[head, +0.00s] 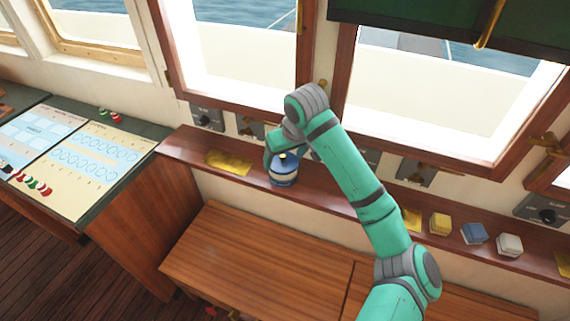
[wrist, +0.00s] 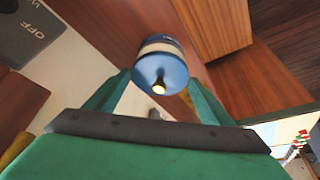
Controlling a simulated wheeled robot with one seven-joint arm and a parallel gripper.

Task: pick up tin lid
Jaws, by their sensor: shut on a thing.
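The tin (head: 284,179) is blue with a pale band and stands on the wooden ledge under the windows. Its blue tin lid (wrist: 160,68) has a dark knob with a bright tip and faces the camera in the wrist view. The lid (head: 286,161) also shows at the top of the tin in the head view, partly hidden by my gripper (head: 280,153). My gripper (wrist: 158,84) is shut on the lid, with a green finger on each side. The lid appears to be at the tin's top; I cannot tell whether there is a gap.
A brass plate (head: 229,162) lies left of the tin. A chart desk (head: 75,165) is at the left. Windows and switch boxes line the wall behind.

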